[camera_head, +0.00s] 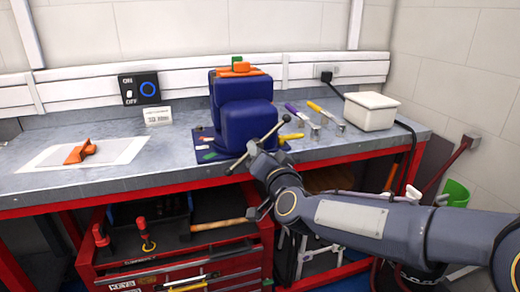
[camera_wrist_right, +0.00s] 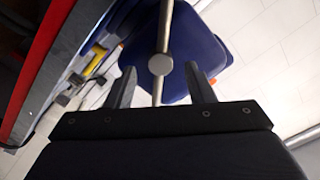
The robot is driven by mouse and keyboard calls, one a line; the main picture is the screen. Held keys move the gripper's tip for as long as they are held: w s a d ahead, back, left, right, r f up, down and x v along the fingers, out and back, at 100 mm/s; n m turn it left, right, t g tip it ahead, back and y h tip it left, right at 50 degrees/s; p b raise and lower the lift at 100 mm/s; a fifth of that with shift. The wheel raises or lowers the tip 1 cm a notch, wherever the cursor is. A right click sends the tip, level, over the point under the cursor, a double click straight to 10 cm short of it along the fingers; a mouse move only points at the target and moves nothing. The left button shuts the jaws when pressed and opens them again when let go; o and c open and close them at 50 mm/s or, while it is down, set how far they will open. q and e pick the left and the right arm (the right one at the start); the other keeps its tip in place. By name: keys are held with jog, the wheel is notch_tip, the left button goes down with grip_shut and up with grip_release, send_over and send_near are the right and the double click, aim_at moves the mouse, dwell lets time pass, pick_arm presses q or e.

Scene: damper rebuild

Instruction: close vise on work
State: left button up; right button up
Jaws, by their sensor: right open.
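The blue vise (camera_head: 243,115) stands on the workbench. An orange part (camera_head: 240,69) sits at its top; I cannot tell how tightly the jaws meet it. The vise's metal handle bar (camera_head: 273,130) slants across its front. The blue vise body (camera_wrist_right: 190,45) shows behind. My left gripper is not in view.
Another orange part (camera_head: 81,152) lies on a white sheet (camera_head: 120,150) at the left. Several hand tools lie right of the vise, beside a white box (camera_head: 371,111). A red tool cabinet (camera_head: 180,262) stands below the bench. An ON/OFF switch (camera_head: 139,88) is on the wall.

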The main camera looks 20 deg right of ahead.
jog(key=s, duration=0.5)
jog(key=shift+p, duration=0.3)
jog(key=shift+d, duration=0.1)
jog(key=s+d+f+n+g+y, duration=0.1)
jog(key=s+f+n+g, duration=0.1)
jog(key=s+f+g, duration=0.5)
jog(key=s+d+f+n+g+y, duration=0.15)
jog(key=s+f, duration=0.35)
jog(key=s, duration=0.6)
jog(key=s+d+f+n+g+y, duration=0.15)
jog(key=s+f+g, duration=0.35)
jog(key=s, duration=0.5)
notch_tip(320, 180, up, 18)
jog(key=t+p, duration=0.1)
jog(key=p, duration=1.8)
jog(key=shift+a+n+h, duration=0.35)
jog(key=shift+n+h, duration=0.05)
